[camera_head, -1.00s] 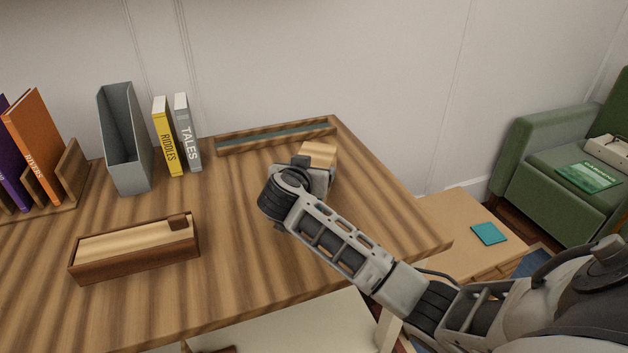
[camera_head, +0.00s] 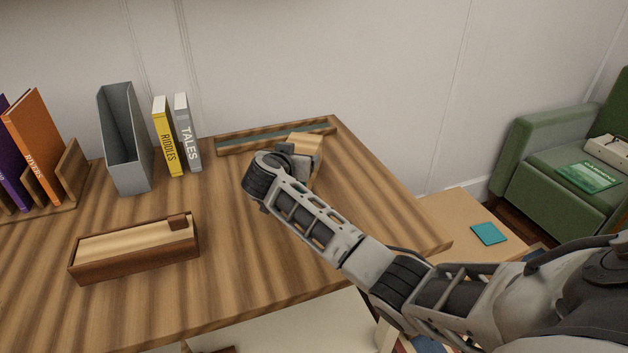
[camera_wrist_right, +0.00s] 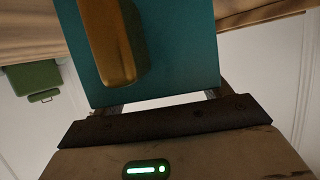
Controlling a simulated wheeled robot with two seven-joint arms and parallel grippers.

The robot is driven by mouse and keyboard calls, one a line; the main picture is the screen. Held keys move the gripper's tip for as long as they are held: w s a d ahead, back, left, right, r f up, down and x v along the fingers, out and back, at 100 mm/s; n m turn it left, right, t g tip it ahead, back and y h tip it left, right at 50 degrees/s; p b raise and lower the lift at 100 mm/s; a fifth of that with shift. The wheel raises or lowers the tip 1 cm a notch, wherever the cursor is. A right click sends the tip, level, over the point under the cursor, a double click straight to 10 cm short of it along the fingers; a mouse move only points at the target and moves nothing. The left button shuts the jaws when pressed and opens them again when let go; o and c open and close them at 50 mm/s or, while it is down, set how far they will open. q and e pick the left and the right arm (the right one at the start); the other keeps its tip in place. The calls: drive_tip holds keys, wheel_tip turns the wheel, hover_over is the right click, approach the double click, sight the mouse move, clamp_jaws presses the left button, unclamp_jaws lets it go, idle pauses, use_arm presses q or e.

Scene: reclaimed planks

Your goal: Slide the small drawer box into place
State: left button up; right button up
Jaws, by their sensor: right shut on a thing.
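A small pale wooden block (camera_head: 306,145), which I take for the drawer box, sits at the jaws of my right gripper (camera_head: 292,157) near the back right of the desk. In the right wrist view, a teal panel (camera_wrist_right: 185,50) with a brass-coloured pull (camera_wrist_right: 107,45) lies between the fingers, which are shut on it. The arm hides much of the box in the head view. A long, low wooden tray (camera_head: 232,149) with a teal inside lies just behind it along the desk's back edge. My left gripper is out of view.
The wooden desk (camera_head: 225,235) carries a lidded wooden box (camera_head: 135,262), a grey file holder (camera_head: 124,145), a yellow book (camera_head: 168,140), a grey book (camera_head: 187,135) and books in a rack at left. A lower table (camera_head: 450,215) and green armchair (camera_head: 530,150) stand right.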

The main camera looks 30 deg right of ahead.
drive_tip(key=shift+w+a, duration=0.1)
drive_tip(key=shift+w, duration=2.45)
drive_tip(key=o, duration=1.2)
drive_tip(key=p+v, duration=0.3)
drive_tip(key=p, duration=0.1)
drive_tip(key=p+v, duration=0.3)
drive_tip(key=p, duration=0.2)
drive_tip(key=shift+r, duration=0.35)
drive_tip(key=shift+s+a+p, duration=0.1)
drive_tip(key=shift+s+p, duration=0.1)
drive_tip(key=shift+p, duration=0.3)
drive_tip(key=shift+s+a, duration=0.15)
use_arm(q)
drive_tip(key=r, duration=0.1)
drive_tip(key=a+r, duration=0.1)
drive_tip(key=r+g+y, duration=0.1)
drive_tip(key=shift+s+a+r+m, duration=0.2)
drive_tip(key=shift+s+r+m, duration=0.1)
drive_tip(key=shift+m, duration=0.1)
use_arm(e)
drive_tip(key=shift+f, duration=0.15)
